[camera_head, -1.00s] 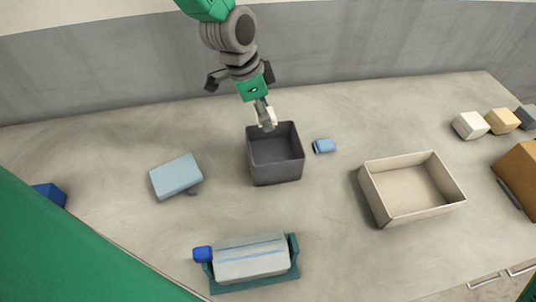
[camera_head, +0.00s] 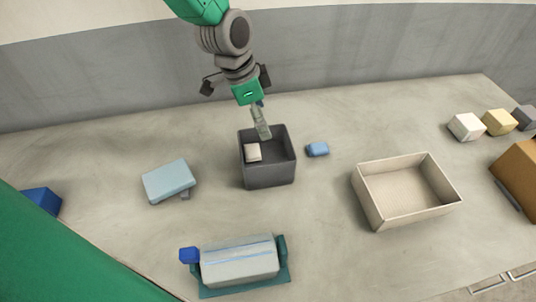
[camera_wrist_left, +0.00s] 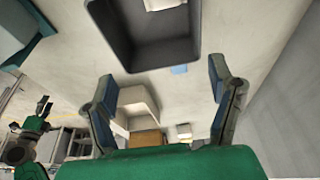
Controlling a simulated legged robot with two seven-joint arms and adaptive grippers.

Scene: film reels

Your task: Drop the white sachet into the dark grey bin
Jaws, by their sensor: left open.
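My left gripper (camera_head: 262,131) is just above the back rim of the bin, apart from the sachet. In the left wrist view the gripper (camera_wrist_left: 163,92) is open, with nothing between its fingers. That view also shows the bin (camera_wrist_left: 197,45) and part of the sachet (camera_wrist_left: 163,4), cut by the top edge.
A small blue packet (camera_head: 318,149) lies right of the bin. A beige open box (camera_head: 425,214) stands farther right. A light blue box (camera_head: 169,181) is on the left, and a grey roll-like item (camera_head: 240,261) in a teal holder is in front. Several blocks (camera_head: 466,127) stand far right.

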